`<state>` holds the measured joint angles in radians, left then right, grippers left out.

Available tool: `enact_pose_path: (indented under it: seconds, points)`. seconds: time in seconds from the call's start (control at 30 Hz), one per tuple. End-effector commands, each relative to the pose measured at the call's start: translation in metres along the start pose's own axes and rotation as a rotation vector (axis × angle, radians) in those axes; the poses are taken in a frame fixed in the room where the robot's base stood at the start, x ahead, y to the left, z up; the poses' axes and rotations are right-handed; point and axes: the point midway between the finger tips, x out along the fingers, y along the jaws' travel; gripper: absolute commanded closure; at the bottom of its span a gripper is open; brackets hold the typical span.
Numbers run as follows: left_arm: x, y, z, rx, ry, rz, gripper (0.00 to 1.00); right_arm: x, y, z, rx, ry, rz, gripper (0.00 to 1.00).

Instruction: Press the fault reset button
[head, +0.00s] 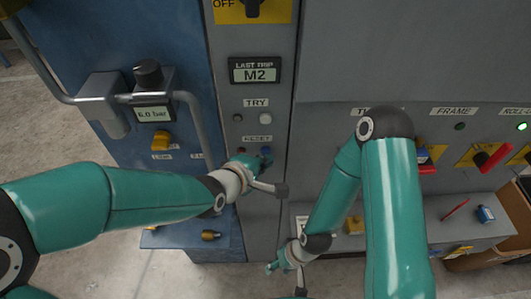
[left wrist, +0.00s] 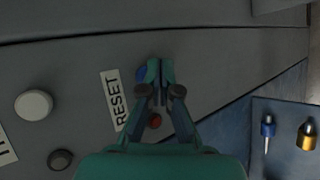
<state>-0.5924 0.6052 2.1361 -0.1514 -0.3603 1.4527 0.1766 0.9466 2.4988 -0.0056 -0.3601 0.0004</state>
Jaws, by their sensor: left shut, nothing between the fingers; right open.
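The RESET label (head: 258,139) is on the narrow grey panel, with a blue button (head: 266,151) and a small red button (left wrist: 154,121) below it. In the left wrist view the blue button (left wrist: 141,74) is partly hidden by a finger. My left gripper (head: 262,163) is shut and empty, its tips right at the blue button. They also show in the left wrist view (left wrist: 160,70). I cannot tell whether they touch the button. My right gripper (head: 273,266) is open, low in front of the cabinet, away from the panel.
Red-handled switches (head: 493,157) and a shelf with small tools are at the right.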

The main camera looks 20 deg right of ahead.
Motion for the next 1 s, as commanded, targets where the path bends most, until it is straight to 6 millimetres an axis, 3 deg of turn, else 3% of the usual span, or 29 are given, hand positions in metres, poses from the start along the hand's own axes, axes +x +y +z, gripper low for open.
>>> enact_pose_path:
  seconds: [0.57, 1.0]
  points:
    - [-0.007, -0.006, 0.006, 0.002, -0.001, -0.001, 1.0, 0.007, 0.002, 0.0, 0.0, 0.0, 0.0, 0.54]
    - [-0.035, -0.027, 0.027, 0.002, -0.002, 0.0, 1.0, 0.023, 0.008, 0.0, 0.0, 0.0, 0.0, 0.54]
